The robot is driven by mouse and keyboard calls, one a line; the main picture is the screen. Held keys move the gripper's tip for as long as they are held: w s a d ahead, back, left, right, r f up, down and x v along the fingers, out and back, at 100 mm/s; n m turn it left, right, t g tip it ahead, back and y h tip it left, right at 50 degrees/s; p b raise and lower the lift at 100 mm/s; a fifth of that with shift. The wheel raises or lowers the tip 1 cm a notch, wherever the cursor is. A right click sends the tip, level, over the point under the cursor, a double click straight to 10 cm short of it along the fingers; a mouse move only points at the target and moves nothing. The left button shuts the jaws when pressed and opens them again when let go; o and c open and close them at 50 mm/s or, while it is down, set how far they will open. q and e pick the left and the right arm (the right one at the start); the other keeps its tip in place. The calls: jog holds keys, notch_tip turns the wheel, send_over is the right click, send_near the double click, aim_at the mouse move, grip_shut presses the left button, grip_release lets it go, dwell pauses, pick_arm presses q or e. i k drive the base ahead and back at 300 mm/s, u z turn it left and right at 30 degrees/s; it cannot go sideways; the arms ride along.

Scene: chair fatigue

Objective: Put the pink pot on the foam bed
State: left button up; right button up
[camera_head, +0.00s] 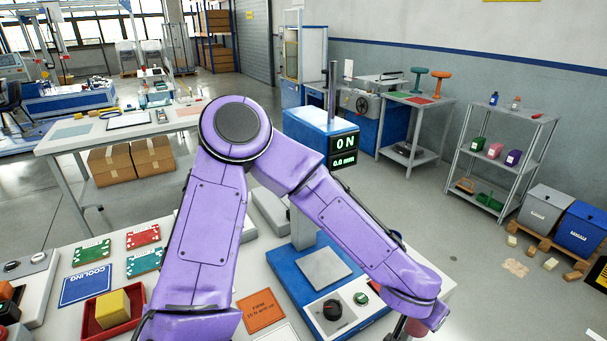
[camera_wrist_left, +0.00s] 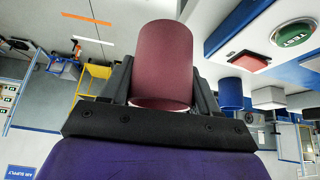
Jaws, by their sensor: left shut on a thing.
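The pink pot (camera_wrist_left: 163,62), a dull pink cylinder, is between the two dark fingers of my left gripper (camera_wrist_left: 160,90) in the left wrist view. The gripper is shut on it. In the head view a small part of the pot (camera_head: 437,316) shows beyond the end of my purple arm at lower right, off the right side of the blue test machine (camera_head: 290,277). The gripper there is mostly hidden by the arm. I cannot make out a foam bed for certain. My right gripper is not in view.
The machine has a grey plate (camera_head: 323,268) and a control panel with a black knob (camera_head: 332,308). An orange card (camera_head: 262,311) lies left of it. A red tray (camera_head: 103,318) holds a yellow block (camera_head: 112,309). A blue pot (camera_wrist_left: 231,93) shows in the wrist view.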

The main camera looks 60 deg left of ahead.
aim_at(321, 267)
jog(key=k, duration=0.4)
jog(key=z, duration=2.15)
jog(key=i, duration=1.1)
jog(key=u, duration=3.35)
